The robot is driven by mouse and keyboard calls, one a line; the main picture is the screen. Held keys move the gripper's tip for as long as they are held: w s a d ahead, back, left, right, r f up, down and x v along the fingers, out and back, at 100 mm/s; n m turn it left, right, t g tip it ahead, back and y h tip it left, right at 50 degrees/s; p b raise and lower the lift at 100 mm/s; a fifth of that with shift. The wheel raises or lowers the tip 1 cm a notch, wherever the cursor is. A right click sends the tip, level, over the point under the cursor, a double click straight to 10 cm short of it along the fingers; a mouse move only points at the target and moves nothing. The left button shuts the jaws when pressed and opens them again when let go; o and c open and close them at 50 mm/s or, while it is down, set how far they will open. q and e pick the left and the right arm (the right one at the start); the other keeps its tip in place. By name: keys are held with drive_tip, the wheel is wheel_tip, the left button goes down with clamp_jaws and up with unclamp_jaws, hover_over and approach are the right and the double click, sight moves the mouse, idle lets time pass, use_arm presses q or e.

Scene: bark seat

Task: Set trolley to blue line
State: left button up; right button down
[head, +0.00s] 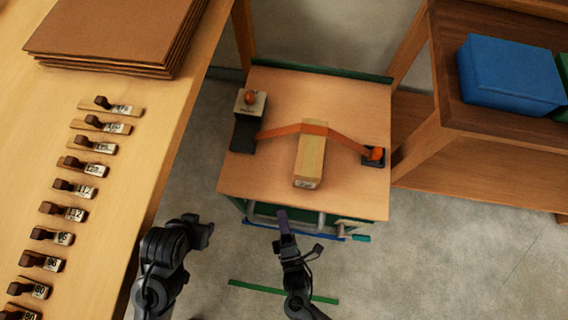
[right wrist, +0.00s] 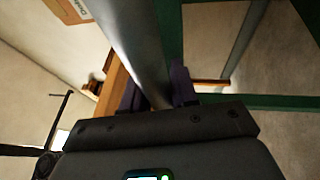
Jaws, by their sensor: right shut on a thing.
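The trolley (head: 350,190) is a wooden-topped cart with a green frame, standing on the concrete floor. Its grey metal handle (head: 262,211) runs along the near side. My right gripper (head: 284,218) is shut on this handle. In the right wrist view the handle (right wrist: 135,45) passes between its purple fingers (right wrist: 157,92). The blue line (head: 270,228) shows on the floor just below the handle, partly hidden by the handle and my right gripper. My left gripper (head: 205,230) is left of the trolley, apart from it; its jaws are unclear.
On the trolley lie a wooden block (head: 309,160) under an orange strap (head: 280,130) and a dark box with a knob (head: 249,98). A workbench (head: 165,135) stands left, a shelf (head: 430,140) with a blue box (head: 510,75) right. A green line (head: 270,289) crosses the clear floor nearer me.

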idle(0.3)
drive_tip(key=c, duration=1)
unclamp_jaws()
drive_tip(key=p+v, duration=0.1)
drive_tip(key=v, duration=1)
